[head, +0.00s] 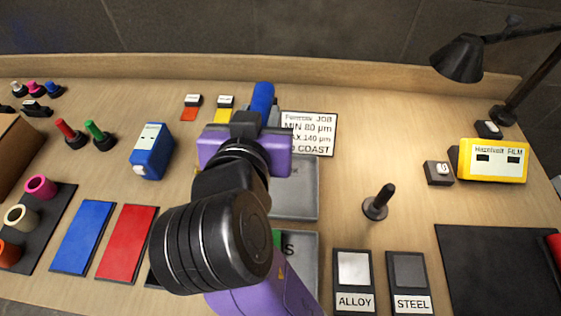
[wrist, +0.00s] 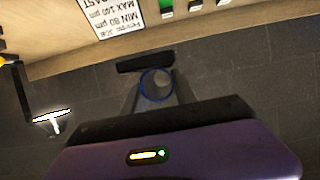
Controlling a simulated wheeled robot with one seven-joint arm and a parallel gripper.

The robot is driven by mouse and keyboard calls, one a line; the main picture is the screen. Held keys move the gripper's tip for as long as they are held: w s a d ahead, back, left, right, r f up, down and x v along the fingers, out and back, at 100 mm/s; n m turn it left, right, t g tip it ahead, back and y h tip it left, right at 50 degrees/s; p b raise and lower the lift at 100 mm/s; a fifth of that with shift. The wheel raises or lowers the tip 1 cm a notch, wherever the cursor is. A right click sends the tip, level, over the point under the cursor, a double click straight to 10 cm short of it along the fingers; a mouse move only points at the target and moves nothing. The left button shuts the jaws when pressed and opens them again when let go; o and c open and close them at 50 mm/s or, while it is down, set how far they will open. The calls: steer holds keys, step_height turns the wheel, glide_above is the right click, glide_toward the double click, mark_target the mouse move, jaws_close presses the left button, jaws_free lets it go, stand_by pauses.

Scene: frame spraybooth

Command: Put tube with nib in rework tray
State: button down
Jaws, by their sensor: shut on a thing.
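My gripper (head: 259,116) is shut on a blue tube (head: 262,98) and holds it above the table, behind the purple wrist. In the wrist view the tube (wrist: 155,84) shows end-on as a blue-rimmed ring between the fingers. No nib can be made out on it. A grey tray (head: 305,192), with a label ending in K, lies right of my wrist and is partly hidden by my arm. A second grey tray (head: 300,262), with a label ending in S, lies nearer and is also partly covered.
Pink (head: 40,187), cream and orange tubes stand on a dark mat at left. A job card (head: 318,135) lies behind the trays. A black peg stand (head: 376,204) is right of them. ALLOY (head: 354,285) and STEEL plates lie in front. A yellow film gauge (head: 492,160) and lamp stand at right.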

steer(key=shift+w+f, duration=0.25)
steer(key=shift+f, duration=0.05)
step_height(320, 180, down, 19)
steer(key=shift+f+b, duration=0.2)
steer(key=shift+b, duration=0.3)
steer(key=c, duration=1)
jaws_free()
steer(key=v, duration=1.2)
steer(key=shift+b, duration=0.35)
